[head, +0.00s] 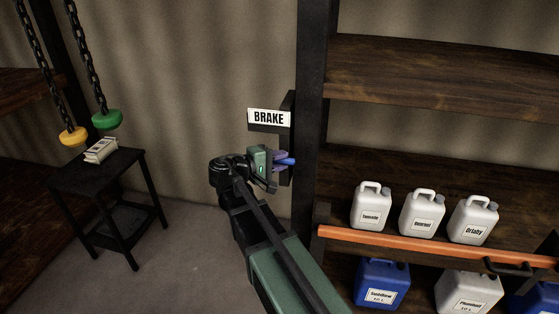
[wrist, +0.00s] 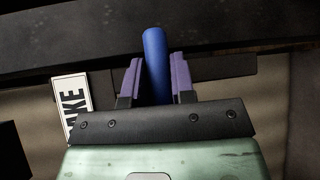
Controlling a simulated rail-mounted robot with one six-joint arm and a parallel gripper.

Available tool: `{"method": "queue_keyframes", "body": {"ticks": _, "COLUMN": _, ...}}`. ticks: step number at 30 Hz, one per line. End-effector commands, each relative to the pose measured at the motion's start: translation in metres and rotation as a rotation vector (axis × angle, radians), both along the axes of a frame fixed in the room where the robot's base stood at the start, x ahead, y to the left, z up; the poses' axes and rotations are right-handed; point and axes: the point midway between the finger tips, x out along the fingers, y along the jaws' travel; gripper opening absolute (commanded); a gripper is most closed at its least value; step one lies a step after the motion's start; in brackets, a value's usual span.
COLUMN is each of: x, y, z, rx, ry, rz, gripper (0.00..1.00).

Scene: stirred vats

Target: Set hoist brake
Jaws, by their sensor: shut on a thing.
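The hoist brake is a blue lever (head: 288,161) on a dark bracket fixed to a black post, below a white sign (head: 268,117) reading BRAKE. In the wrist view the blue lever (wrist: 155,62) stands between the two purple fingers of my gripper (wrist: 155,78). The fingers are shut on the lever, one on each side. In the head view my gripper (head: 281,159) reaches the lever from the left, and the fingers cover part of it. The BRAKE sign shows partly at the left of the wrist view (wrist: 73,103). The lever's pivot is hidden.
A black post (head: 312,90) stands just right of the lever. White jugs (head: 421,212) stand on a shelf with an orange beam (head: 400,242), blue jugs below. At left, green (head: 107,120) and yellow (head: 73,137) knobs hang on chains by a small black table (head: 70,180).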

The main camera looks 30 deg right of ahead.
Motion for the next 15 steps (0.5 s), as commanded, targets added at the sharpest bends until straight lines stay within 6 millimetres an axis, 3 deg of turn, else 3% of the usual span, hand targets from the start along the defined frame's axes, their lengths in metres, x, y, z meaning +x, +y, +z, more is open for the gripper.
{"method": "queue_keyframes", "body": {"ticks": 15, "x": -0.0008, "y": 0.0002, "z": 0.0053, "rx": 0.141, "ry": -0.121, "rz": 0.0, "gripper": 0.0}}
